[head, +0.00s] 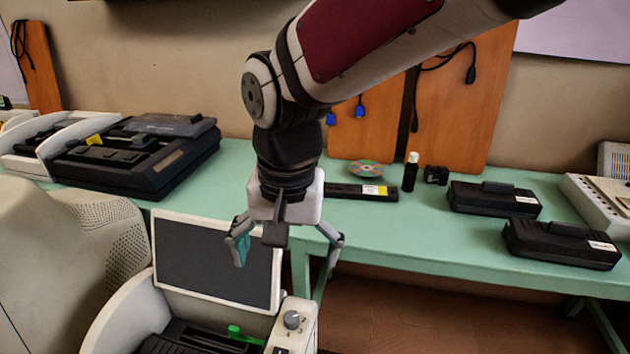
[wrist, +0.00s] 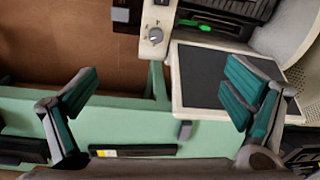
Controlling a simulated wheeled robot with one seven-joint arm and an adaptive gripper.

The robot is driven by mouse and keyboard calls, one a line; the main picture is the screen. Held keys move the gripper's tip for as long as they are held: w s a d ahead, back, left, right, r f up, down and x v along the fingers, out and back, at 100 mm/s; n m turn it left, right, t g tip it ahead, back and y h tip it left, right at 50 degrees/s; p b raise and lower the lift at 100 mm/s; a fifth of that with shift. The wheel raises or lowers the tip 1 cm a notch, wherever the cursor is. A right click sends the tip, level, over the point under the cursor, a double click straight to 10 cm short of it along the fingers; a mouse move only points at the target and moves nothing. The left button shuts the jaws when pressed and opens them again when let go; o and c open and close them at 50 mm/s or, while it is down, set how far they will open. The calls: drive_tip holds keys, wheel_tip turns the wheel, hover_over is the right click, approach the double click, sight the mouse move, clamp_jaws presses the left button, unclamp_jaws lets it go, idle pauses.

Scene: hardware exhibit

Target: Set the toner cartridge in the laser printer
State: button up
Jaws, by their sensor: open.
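The laser printer (head: 298,325) is at the bottom of the head view. Its grey-panelled lid (head: 215,262) stands open and a green part (head: 240,333) shows in its dark bay. In the wrist view the printer (wrist: 157,35) is at the top. A long black bar with a yellow and white label (head: 345,190), possibly the toner cartridge, lies on the green table behind my gripper; it also shows in the wrist view (wrist: 133,151). Two black cartridge-like units (head: 490,200) (head: 562,245) lie farther right. My gripper (head: 288,250) is open and empty, above the gap between printer and table.
The green table (head: 430,235) has free room in front of the bar. A disc (head: 366,169), a dark bottle (head: 410,172) and a small black block (head: 436,175) stand behind. A black machine (head: 135,157) is at left, beside a beige monitor (head: 65,260).

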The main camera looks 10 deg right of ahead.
drive_tip(key=s+d+r+n+t, duration=0.1)
drive_tip(key=s+d+r+n, duration=0.1)
drive_tip(key=s+d, duration=1.3)
drive_tip(key=shift+s+d+r+n+t+h, duration=0.3)
drive_tip(key=shift+d+r, duration=0.2)
drive_tip(key=shift+d, duration=0.6)
drive_tip(key=shift+w, duration=0.1)
wheel_tip(320, 180, up, 9)
drive_tip(key=t+p, duration=0.1)
drive_tip(key=p, duration=0.6)
drive_tip(key=shift+f+t, duration=0.15)
drive_tip(key=shift+t, duration=0.25)
drive_tip(key=shift+d, duration=0.1)
